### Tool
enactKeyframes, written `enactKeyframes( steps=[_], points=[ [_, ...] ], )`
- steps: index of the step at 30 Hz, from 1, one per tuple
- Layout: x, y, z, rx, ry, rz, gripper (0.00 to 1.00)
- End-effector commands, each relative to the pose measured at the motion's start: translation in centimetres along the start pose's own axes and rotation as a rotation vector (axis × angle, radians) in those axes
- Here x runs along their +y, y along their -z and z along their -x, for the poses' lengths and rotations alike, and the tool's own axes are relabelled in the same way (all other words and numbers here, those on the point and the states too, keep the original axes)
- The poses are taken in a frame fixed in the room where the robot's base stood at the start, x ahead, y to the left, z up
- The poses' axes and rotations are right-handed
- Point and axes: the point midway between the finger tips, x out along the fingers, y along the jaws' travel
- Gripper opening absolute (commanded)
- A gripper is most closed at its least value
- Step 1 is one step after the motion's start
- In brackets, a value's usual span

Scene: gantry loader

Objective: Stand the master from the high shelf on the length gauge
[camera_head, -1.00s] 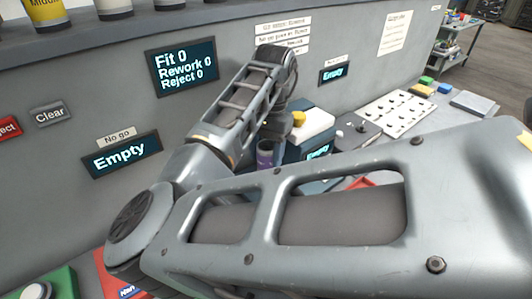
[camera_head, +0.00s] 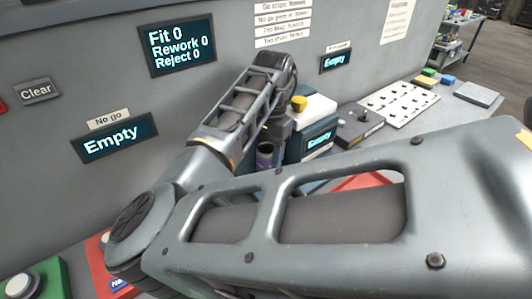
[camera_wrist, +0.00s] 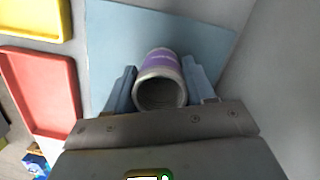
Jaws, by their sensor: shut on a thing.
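The master is a grey hollow cylinder with a purple band (camera_wrist: 163,60). My gripper (camera_wrist: 160,88) is shut on it in the wrist view, one blue-grey finger on each side, its open end facing the camera. I cannot tell for sure whether this is the length gauge. A light blue surface (camera_wrist: 112,40) lies behind the master in the wrist view.
A red tray (camera_wrist: 40,90) and a yellow tray (camera_wrist: 35,18) lie left in the wrist view. A white board with dark pegs (camera_head: 403,103) lies farther right on the bench. The grey wall (camera_head: 60,60) carries displays. A green button box (camera_head: 35,283) is front left.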

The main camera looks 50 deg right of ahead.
Motion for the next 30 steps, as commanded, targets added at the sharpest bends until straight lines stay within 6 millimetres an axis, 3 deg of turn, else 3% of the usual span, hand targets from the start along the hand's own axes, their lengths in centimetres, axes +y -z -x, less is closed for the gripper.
enactKeyframes(
  steps=[27, 28, 30],
  points=[
    [0.03, 0.11, -0.67, 0.001, -0.001, 0.0, 0.01],
    [0.02, 0.1, -0.64, 0.001, -0.001, 0.0, 0.57],
    [0.02, 0.1, -0.64, 0.0, -0.001, 0.0, 0.63]
  ],
)
